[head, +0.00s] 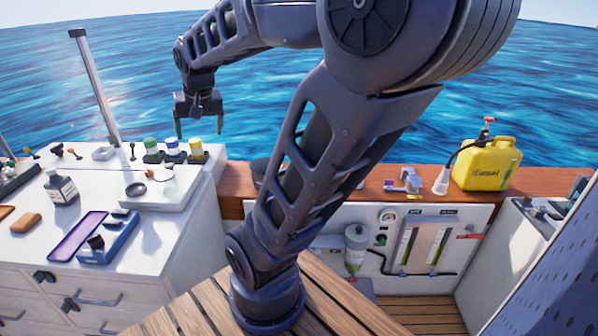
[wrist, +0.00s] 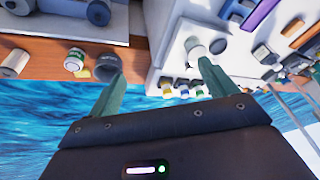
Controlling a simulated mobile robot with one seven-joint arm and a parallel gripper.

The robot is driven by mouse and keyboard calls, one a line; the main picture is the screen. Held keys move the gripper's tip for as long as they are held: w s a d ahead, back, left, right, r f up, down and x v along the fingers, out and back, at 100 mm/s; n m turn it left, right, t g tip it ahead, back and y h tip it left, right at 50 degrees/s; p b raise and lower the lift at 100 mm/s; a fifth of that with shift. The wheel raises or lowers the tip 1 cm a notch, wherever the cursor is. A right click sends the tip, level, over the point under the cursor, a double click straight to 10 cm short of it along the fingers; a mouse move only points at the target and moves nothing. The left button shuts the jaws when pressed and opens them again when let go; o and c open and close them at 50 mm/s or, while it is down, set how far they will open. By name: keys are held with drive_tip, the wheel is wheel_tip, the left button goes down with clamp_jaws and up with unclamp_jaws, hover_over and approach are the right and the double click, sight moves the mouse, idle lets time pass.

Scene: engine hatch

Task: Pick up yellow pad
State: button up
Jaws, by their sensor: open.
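My gripper (head: 199,128) is open and empty, raised above the far edge of the white counter with its fingers pointing down. In the wrist view its two green fingers (wrist: 163,72) are apart with nothing between them.
Jars with green, blue and yellow lids (head: 172,150) stand at the counter's back edge below my gripper. A purple tray (head: 78,236) and tools lie on the counter. A yellow diesel can (head: 488,165) stands on the wooden ledge (head: 340,184). My arm hides part of the ledge.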

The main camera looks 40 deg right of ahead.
drive_tip(key=w+d+f+m+g, duration=0.1)
drive_tip(key=w+d+f+m, duration=0.3)
drive_tip(key=w+d, duration=0.35)
drive_tip(key=w+d+f+m+g+h, duration=0.1)
drive_tip(key=w+d+f+m, duration=0.2)
drive_tip(key=w+d+m, duration=0.4)
drive_tip(key=w+d+f+m+g, duration=0.15)
drive_tip(key=w+d+f, duration=0.3)
drive_tip(key=d, duration=0.45)
drive_tip(key=d+f+m+g, duration=0.1)
drive_tip(key=d+f+m, duration=0.2)
drive_tip(key=d+f, duration=0.6)
drive_tip(key=d+f+m+g+h, duration=0.1)
drive_tip(key=d+f+m, duration=0.3)
drive_tip(key=d+f, duration=0.5)
drive_tip(key=d+f+m+g+h, duration=0.1)
drive_tip(key=d+f+m, duration=0.2)
drive_tip(key=d+f, duration=0.6)
drive_tip(key=shift+d+m+g, duration=0.25)
drive_tip(key=shift+d+m, duration=0.1)
drive_tip(key=shift+d, duration=0.85)
drive_tip(key=shift+w+x, duration=0.15)
drive_tip(key=shift+x, duration=1.35)
drive_tip(key=shift+w+x, duration=0.1)
drive_tip(key=shift+x, duration=1.4)
drive_tip(key=shift+a, duration=0.15)
drive_tip(key=c, duration=1.1)
